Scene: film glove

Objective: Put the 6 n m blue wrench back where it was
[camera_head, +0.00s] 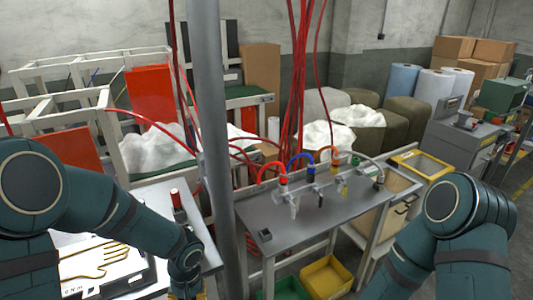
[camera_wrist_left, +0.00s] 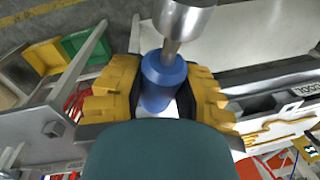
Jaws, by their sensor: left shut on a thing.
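My left gripper (camera_wrist_left: 158,94), with yellow finger pads, is shut around the blue body of a wrench (camera_wrist_left: 163,76). The wrench's silver shaft runs to the top edge of the left wrist view. In the head view my left arm reaches down at the lower left, and only a bit of the gripper (camera_head: 186,291) shows at the bottom edge. The held wrench cannot be made out there. The grey workbench (camera_head: 285,235) carries a rail of tools with red, blue, orange and grey hoses. The blue hose (camera_head: 300,157) arches over the rail. My right gripper is out of view.
A grey pole (camera_head: 210,120) stands between the left table and the workbench. A red-topped tool (camera_head: 177,200) stands on the left table, near a board with a gold glove outline (camera_head: 95,262). Yellow (camera_head: 326,277) and green (camera_head: 284,289) bins lie below the workbench.

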